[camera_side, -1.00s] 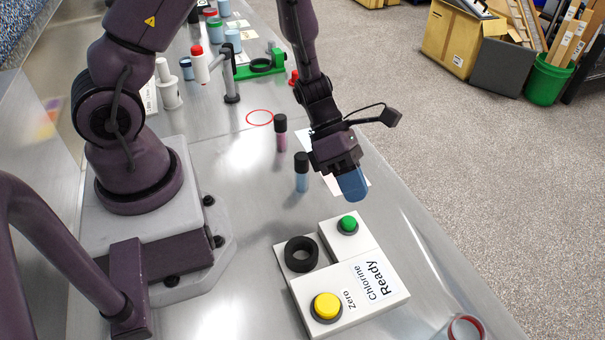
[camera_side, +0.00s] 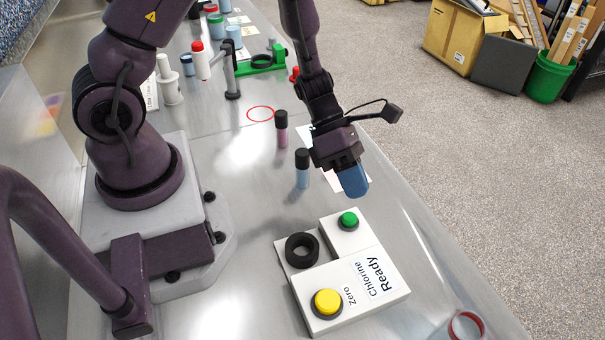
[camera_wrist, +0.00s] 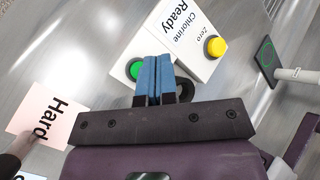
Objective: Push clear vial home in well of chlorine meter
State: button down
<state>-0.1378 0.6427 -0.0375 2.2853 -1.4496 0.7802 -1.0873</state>
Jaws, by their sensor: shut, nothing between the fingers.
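The white chlorine meter (camera_side: 333,285) lies on the bench below my gripper in the side view. Its well is a raised black ring (camera_side: 302,250) with a dark opening; I cannot make out a clear vial in it. In the wrist view the well (camera_wrist: 184,90) is partly hidden behind my fingers. My gripper (camera_side: 355,186) is shut and empty, its blue fingertips above and beyond the green button (camera_side: 348,220). The fingers also show in the wrist view (camera_wrist: 154,78). A black-capped vial with blue contents (camera_side: 302,170) and one with pink contents (camera_side: 282,130) stand upright near the gripper.
The yellow Zero button (camera_side: 326,303) sits beside the well. A red-rimmed vessel (camera_side: 467,326) stands at the front right edge. A card reading "Hard" (camera_wrist: 45,112) lies on the bench. A green stand (camera_side: 262,64) and bottles stand farther back.

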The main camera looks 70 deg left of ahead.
dwell(0.4)
jog(key=c, duration=0.7)
grip_release()
jog(key=shift+c, duration=0.2)
